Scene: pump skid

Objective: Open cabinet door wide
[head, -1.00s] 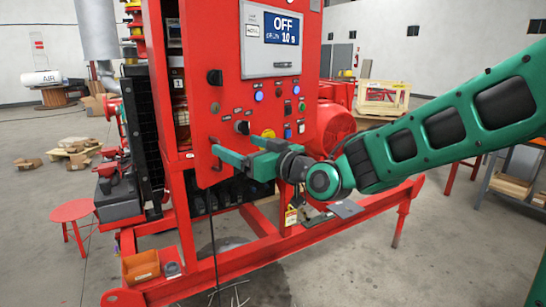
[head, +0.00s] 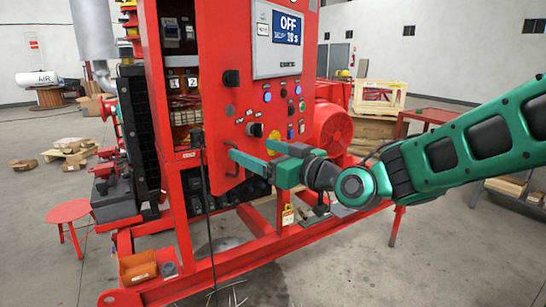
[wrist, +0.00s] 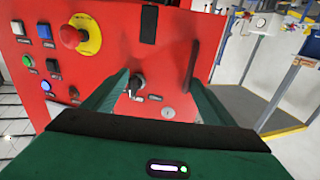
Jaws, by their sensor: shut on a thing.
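The red cabinet door (head: 240,105) carries an OFF display, buttons and a black knob. It stands ajar, its left edge swung out from the cabinet (head: 183,163).
Switches and wiring (head: 185,85) show inside the opening. A black cable (head: 205,190) hangs before the cabinet. The skid's red frame (head: 230,262) runs low in front, with a red stool (head: 68,213) at the left. Open floor lies to the front right.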

